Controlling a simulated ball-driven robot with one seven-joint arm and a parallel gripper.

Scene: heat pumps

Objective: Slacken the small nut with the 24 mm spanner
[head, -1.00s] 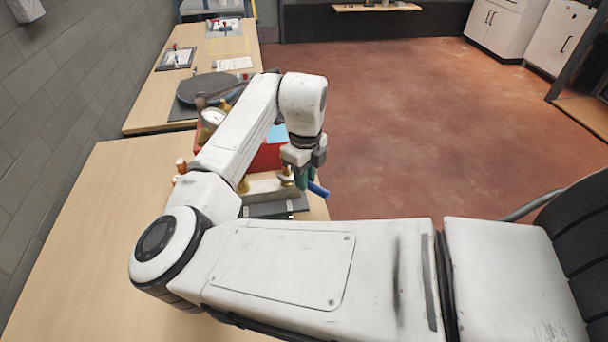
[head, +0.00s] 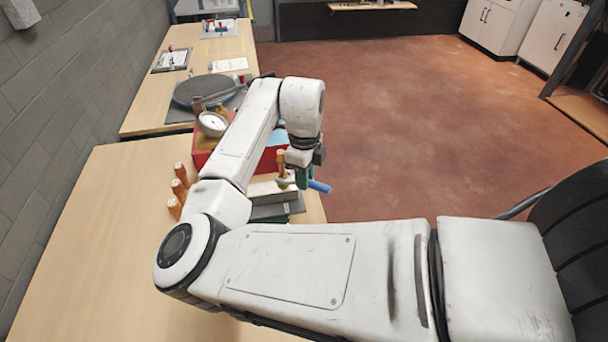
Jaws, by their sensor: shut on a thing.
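My gripper (head: 304,178) points down over the right edge of the near bench, its green fingers shut on a blue-handled tool. The blue handle (head: 319,186) sticks out to the right of the fingers. It looks like a spanner, but its size marking and its jaw cannot be made out. A brass fitting (head: 282,162) stands upright just left of the fingers, above a grey block (head: 268,191). The small nut cannot be told apart at this size. I cannot tell whether the tool touches the fitting.
A red box (head: 268,160) and a round gauge (head: 212,124) stand behind my arm. Several copper-coloured pieces (head: 180,175) stand at the left. A dark round plate (head: 205,90) lies on the far bench. The near bench's left front is clear.

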